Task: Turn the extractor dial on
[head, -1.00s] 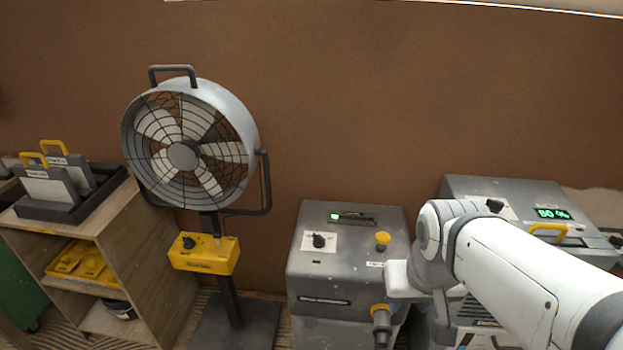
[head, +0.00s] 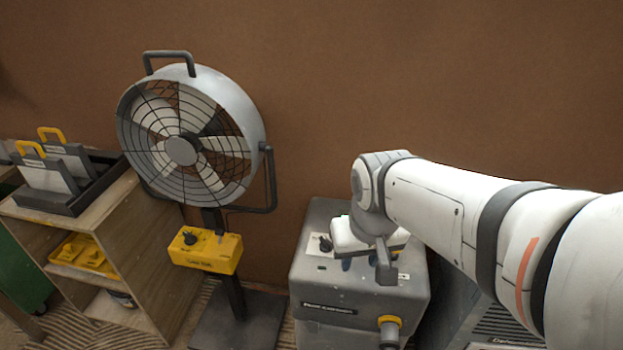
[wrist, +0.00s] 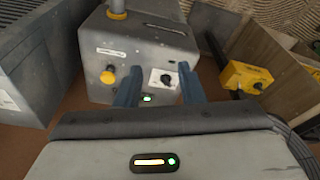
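The extractor (head: 330,285) is a grey box with a label on its front, below my arm in the head view; it also shows upside down in the wrist view (wrist: 140,65). Its black dial (head: 325,243) sits on a white plate at the top left and shows in the wrist view (wrist: 166,80). The exact angle of its pointer is too small to tell. My gripper (head: 360,265) is over the extractor's top, right of the dial in the head view. In the wrist view my gripper (wrist: 161,70) has its blue fingers apart, with the dial between them in the picture; contact cannot be told.
A yellow button (wrist: 108,75) and a green light (wrist: 147,98) are near the dial. A yellow-collared hose fitting (head: 389,322) juts from the extractor's front. A fan (head: 185,150) with a yellow control box (head: 205,250) stands to the left, beside a wooden shelf (head: 150,250).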

